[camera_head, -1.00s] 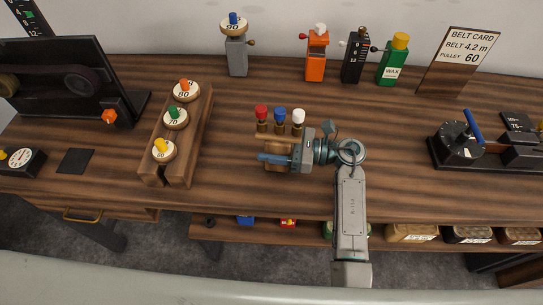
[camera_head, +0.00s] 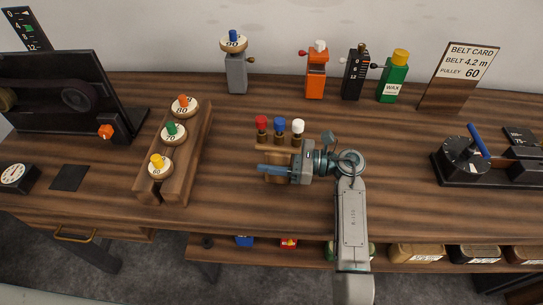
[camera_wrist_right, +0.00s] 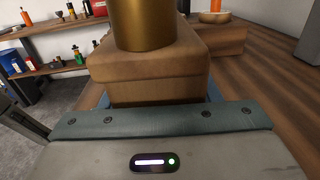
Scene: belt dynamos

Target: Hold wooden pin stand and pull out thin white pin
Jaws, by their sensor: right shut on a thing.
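The wooden pin stand (camera_head: 272,180) is on the bench in the head view, partly hidden by my right gripper (camera_head: 270,169). Three pins with brass-coloured lower parts stand upright at its back: a red-topped pin (camera_head: 262,123), a blue-topped pin (camera_head: 279,125) and a white-topped pin (camera_head: 298,127). I cannot tell how thin the white pin's shaft is. My right gripper comes from the right and is shut on the stand. In the right wrist view the stepped wooden stand (camera_wrist_right: 150,75) fills the middle, with a brass cylinder (camera_wrist_right: 143,22) on top. My left gripper is not in view.
A wooden rack (camera_head: 192,170) with numbered pulleys is to the left. Coloured tools and a green wax bottle (camera_head: 393,78) stand along the back. A belt card (camera_head: 460,77) and a dial device (camera_head: 463,160) are at the right. The bench between is clear.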

